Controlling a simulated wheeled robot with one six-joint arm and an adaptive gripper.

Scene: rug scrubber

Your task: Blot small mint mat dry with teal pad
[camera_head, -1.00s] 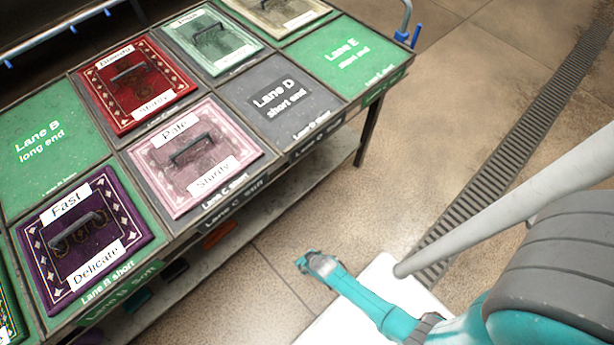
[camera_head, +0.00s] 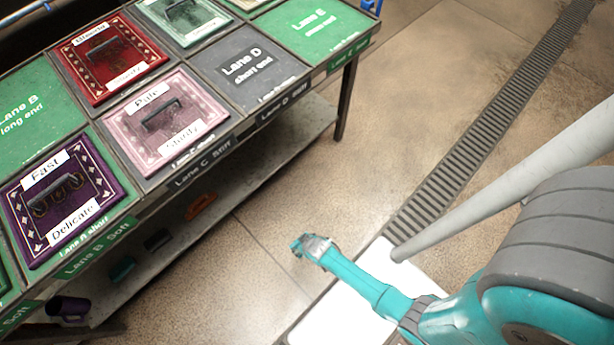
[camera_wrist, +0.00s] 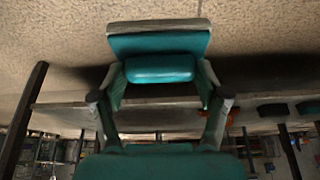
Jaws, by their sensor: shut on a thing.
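A pale mint mat (camera_head: 207,27) with a dark handle lies at the table's far side, partly cut off by the top edge of the head view. My gripper (camera_head: 308,246) is low over the floor in front of the table, well apart from the mat. In the wrist view my gripper (camera_wrist: 160,84) is shut on a teal pad (camera_wrist: 160,68), held between its fingers. The pad is hard to tell from my teal gripper in the head view. Whether the mat is wet cannot be told.
The table (camera_head: 262,138) also bears a red mat (camera_head: 125,72), a pink mat (camera_head: 190,105) and a purple mat (camera_head: 85,190). Its lower shelf (camera_head: 228,190) holds an orange thing (camera_head: 201,205), a teal thing (camera_head: 121,270) and a purple mug (camera_head: 68,308). Floor right of the table is clear, with a drain grate (camera_head: 470,145).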

